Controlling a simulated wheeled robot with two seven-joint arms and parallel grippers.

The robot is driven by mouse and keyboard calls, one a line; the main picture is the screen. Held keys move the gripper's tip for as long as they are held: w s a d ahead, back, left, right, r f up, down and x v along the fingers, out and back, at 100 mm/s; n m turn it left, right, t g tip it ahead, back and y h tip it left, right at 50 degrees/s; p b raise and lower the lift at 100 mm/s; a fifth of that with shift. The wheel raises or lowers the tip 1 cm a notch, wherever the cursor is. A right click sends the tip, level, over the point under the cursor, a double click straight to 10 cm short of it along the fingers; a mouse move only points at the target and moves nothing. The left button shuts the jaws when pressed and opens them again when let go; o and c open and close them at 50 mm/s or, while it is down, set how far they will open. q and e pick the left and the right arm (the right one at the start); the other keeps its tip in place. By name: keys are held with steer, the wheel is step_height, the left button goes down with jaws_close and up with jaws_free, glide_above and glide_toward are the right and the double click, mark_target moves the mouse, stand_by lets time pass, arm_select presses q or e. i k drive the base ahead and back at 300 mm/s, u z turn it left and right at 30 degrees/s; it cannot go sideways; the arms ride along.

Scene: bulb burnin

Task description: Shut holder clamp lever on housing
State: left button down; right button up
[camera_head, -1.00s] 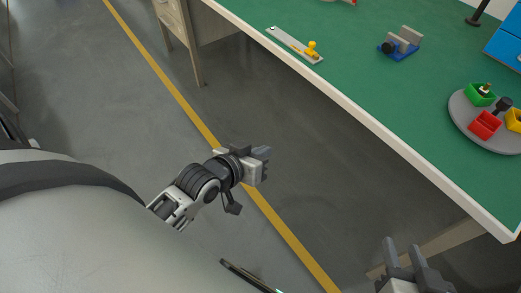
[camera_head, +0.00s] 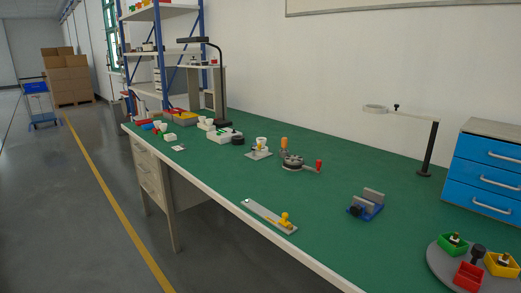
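Which piece is the clamp holder is too small to tell for sure. A round dark fixture (camera_head: 292,161) stands on the green bench, and a lever with a red grip (camera_head: 318,166) sticks out to its right. To its left, a small pale fixture with a white top (camera_head: 261,145) stands on a light base plate. A long grey plate with a yellow knob-like handle (camera_head: 284,220) lies near the front edge. I cannot make out a housing or whether any clamp is shut. Neither of my grippers shows in the head view.
A blue vise (camera_head: 366,208) and a grey turntable with green, red and yellow bins (camera_head: 436,269) stand at the right. Blue drawers (camera_head: 484,176) and a magnifier stand (camera_head: 427,150) are behind. A black lamp (camera_head: 222,85) rises at the far left. The bench middle (camera_head: 225,172) has free room.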

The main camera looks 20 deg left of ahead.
mark_target(253, 148)
steer(key=u, duration=2.15)
steer(key=i, duration=4.2)
steer(key=z, duration=3.55)
